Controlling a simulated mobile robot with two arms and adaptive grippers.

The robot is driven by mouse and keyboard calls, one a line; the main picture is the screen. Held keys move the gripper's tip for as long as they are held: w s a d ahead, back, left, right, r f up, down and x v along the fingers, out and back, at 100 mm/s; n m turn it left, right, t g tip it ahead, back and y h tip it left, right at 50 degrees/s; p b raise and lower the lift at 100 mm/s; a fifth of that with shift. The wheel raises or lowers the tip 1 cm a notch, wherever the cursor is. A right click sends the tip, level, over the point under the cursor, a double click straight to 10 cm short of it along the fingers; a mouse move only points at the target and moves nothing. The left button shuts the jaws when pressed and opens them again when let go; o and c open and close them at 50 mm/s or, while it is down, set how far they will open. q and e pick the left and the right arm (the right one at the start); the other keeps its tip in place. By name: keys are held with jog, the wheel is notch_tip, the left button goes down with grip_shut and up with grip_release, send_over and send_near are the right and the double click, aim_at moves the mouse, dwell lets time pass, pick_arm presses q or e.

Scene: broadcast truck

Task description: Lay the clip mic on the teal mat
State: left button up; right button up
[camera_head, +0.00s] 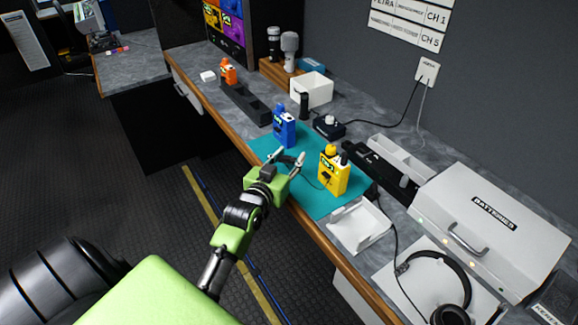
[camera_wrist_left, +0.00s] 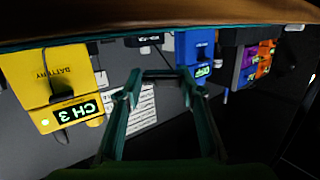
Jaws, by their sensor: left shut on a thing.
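My left gripper (camera_head: 287,159) is over the teal mat (camera_head: 318,205), between the blue pack (camera_head: 284,128) and the yellow pack (camera_head: 333,177). It is shut on a small dark piece, which I take for the clip mic (camera_head: 288,160); a thin cable seems to run from there toward the yellow pack. In the left wrist view the fingers (camera_wrist_left: 160,88) show with a dark bar between their tips. That view also shows the yellow pack (camera_wrist_left: 50,75), marked CH 3, and the blue pack (camera_wrist_left: 196,55). I cannot tell whether the mic touches the mat. My right gripper is not in view.
A white open tray (camera_head: 358,226) overlaps the mat's near end. Headphones (camera_head: 440,280) and a white batteries case (camera_head: 490,225) stand at the right. A black rack (camera_head: 245,103), white box (camera_head: 312,90) and black knob unit (camera_head: 328,127) stand behind. The counter's wooden edge (camera_head: 230,125) runs along the front.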

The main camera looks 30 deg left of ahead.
aim_at(289, 167)
pick_arm(q)
jog(key=shift+w+a+f, duration=0.25)
jog(key=shift+w+f, duration=0.05)
jog(key=shift+f, duration=1.75)
jog(key=shift+f, duration=0.1)
jog(key=o, duration=0.8)
jog(key=v, duration=1.2)
jog(key=shift+b, duration=0.3)
